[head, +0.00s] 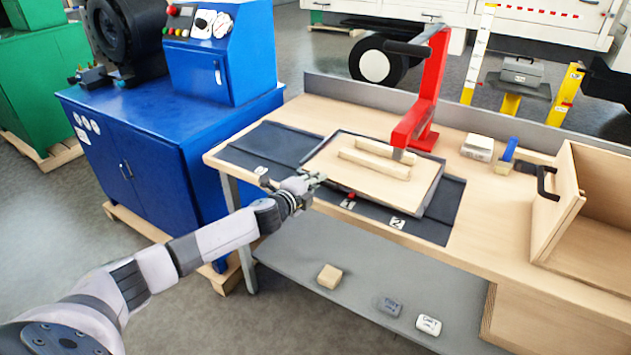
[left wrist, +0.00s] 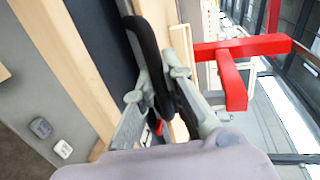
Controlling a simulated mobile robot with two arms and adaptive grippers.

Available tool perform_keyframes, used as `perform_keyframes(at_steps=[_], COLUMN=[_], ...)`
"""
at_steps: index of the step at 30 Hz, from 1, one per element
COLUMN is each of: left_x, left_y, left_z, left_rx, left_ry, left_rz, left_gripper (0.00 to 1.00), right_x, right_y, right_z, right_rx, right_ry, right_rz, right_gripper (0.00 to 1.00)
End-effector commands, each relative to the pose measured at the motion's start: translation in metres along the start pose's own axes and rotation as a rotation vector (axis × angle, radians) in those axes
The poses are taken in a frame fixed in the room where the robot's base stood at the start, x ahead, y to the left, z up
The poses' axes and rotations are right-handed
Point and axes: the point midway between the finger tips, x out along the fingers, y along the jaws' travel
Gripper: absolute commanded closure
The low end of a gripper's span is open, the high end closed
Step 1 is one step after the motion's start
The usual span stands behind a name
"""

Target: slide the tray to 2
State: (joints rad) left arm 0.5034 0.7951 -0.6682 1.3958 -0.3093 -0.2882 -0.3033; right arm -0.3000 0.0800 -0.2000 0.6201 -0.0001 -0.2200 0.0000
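The tray (head: 427,200) is a shallow wooden board with dark edges, lying on a dark strip (head: 265,147) on the workbench. Two pale wooden bars lie on it. A small red mark (head: 351,194) at its front edge is by the label 1 (head: 347,204). The label 2 (head: 397,223) is to the right, and another label (head: 261,170) is to the left. My left gripper (head: 314,180) is at the tray's left end. In the left wrist view its fingers (left wrist: 154,84) close on both sides of a black curved handle (left wrist: 146,42). My right gripper is out of view.
A red press (head: 425,95) overhangs the tray's back. A wooden box (head: 570,200) with a black handle stands at the right, near small items. Several small blocks lie on the lower shelf (head: 350,285). A blue cabinet (head: 130,150) stands left. The dark strip is bare left of the tray.

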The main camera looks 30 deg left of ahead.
Motion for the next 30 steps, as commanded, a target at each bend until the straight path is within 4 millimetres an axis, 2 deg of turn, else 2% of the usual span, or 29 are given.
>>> perform_keyframes(at_steps=[3, 23, 26, 30], left_x=[0.000, 0.000, 0.000, -0.001], left_y=[0.001, 0.001, 0.001, 0.000], left_z=[0.000, -0.002, -0.015, -0.055], left_rx=[0.000, 0.000, -0.002, -0.007], left_ry=[0.000, 0.001, 0.005, 0.012], left_rz=[0.001, 0.002, 0.002, 0.002], left_gripper=[1.00, 1.00, 1.00, 1.00], right_x=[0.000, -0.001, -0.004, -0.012], right_y=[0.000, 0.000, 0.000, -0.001], right_z=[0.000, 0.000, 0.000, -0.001], right_rx=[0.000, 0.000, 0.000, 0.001], right_ry=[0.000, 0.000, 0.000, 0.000], right_rz=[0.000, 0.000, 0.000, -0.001], right_gripper=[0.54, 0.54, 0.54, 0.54])
